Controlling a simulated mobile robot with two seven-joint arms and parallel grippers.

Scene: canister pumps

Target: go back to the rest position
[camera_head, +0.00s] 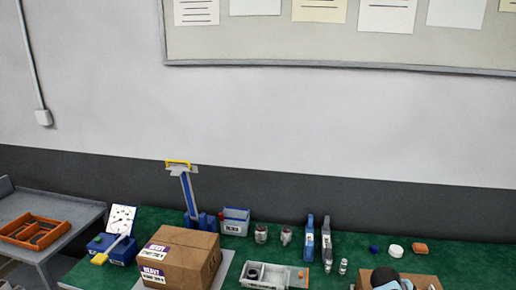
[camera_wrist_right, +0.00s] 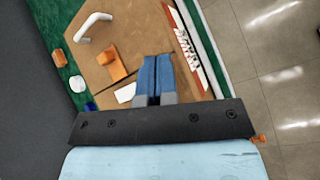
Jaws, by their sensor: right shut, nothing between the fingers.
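My right gripper (camera_wrist_right: 153,98) shows in the right wrist view with its two blue fingers together and nothing between them. It is over a brown surface (camera_wrist_right: 140,35); I cannot tell its height above it. In the head view, part of my right arm shows at the bottom right, over a brown board or box (camera_head: 364,279) at the table's front. My left gripper is in neither view.
In the wrist view, a white hooked piece (camera_wrist_right: 95,23) and orange piece (camera_wrist_right: 114,64) lie near my fingers.

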